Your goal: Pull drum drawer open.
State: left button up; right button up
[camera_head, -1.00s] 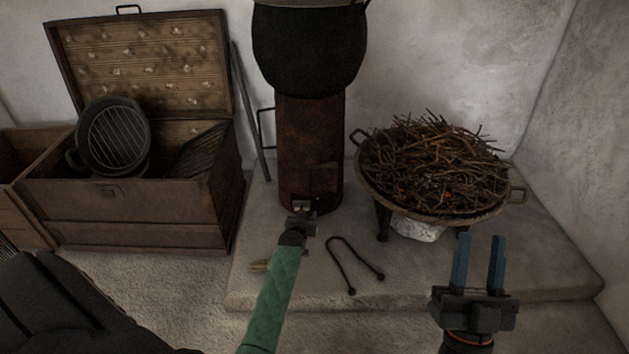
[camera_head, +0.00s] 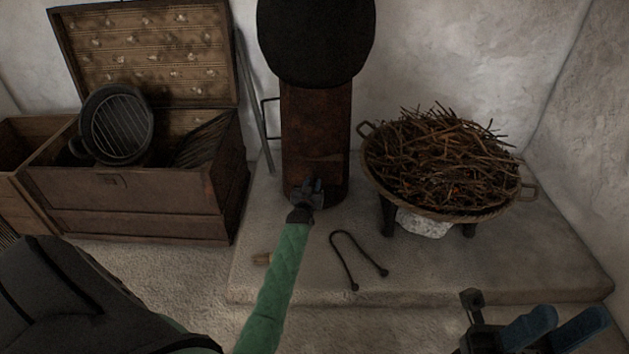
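The drum (camera_head: 315,135) is a rusty brown cylinder standing on the stone hearth, with a black pot above it. My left gripper (camera_head: 314,188), on the green-sleeved arm, is at the drum's lower front, where it covers the drawer area. The drawer and its handle are hidden behind the gripper, and I cannot tell whether the fingers touch or hold anything. My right gripper (camera_head: 556,328) is open and empty at the lower right, with its blue fingers apart and pointing right.
A wide pan of twigs (camera_head: 440,160) stands on legs right of the drum. Black tongs (camera_head: 355,260) lie on the hearth (camera_head: 500,265) right of my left arm. An open wooden chest (camera_head: 120,205) holding a grill pan (camera_head: 117,128) stands at the left.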

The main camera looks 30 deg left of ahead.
aim_at(314, 179)
pick_arm(q)
jog(key=shift+b+x, duration=0.35)
jog(key=shift+x, duration=1.3)
grip_shut()
